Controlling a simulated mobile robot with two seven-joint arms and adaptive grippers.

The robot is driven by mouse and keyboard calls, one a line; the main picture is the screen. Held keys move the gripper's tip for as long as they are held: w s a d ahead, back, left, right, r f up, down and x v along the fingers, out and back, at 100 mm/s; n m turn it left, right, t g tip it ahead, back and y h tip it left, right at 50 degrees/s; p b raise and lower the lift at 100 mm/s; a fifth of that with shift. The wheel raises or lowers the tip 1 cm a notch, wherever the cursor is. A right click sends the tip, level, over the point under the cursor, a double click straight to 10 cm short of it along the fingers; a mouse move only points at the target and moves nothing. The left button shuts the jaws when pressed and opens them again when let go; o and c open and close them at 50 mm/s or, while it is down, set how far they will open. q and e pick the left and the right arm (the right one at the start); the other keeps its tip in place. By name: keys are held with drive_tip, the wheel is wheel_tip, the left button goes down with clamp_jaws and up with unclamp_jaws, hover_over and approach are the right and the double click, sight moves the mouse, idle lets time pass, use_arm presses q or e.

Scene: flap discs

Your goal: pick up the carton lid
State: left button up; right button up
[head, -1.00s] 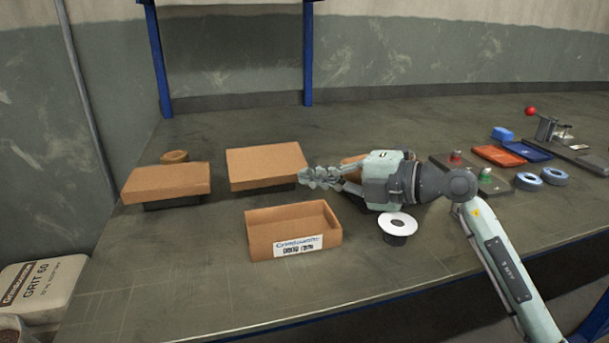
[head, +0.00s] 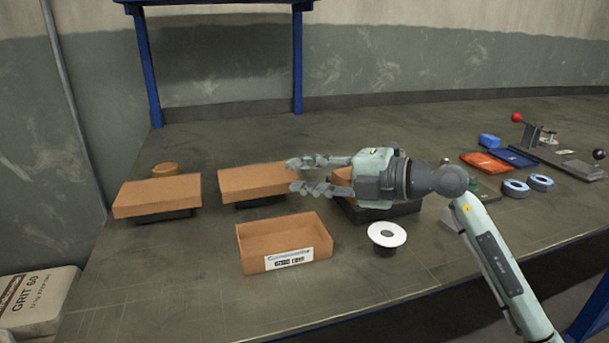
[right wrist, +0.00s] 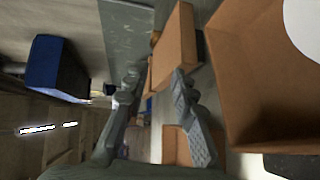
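Two flat brown cardboard lids rest on black stands: a middle carton lid (head: 255,181) and a left one (head: 157,195). I cannot tell which one the task names. My right gripper (head: 308,175) comes in from the right with its fingers spread, at the right end of the middle lid. In the right wrist view the fingers (right wrist: 160,100) are apart, and brown cardboard (right wrist: 175,50) shows ahead of them. Nothing is visibly clamped; contact with the lid cannot be told. My left gripper is not in view.
An open carton (head: 262,243) with a white label stands in front of the middle lid. A white disc (head: 387,234) on a dark stand is to its right. A brown piece (head: 342,177) is partly hidden behind my gripper. Trays and blue rings (head: 515,188) lie right.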

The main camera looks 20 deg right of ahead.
idle(0.3)
drive_tip(key=v, duration=1.1)
drive_tip(key=shift+s+d+r, duration=0.1)
drive_tip(key=shift+s+d, duration=0.1)
drive_tip(key=shift+d, duration=0.05)
drive_tip(key=shift+s+d, duration=0.1)
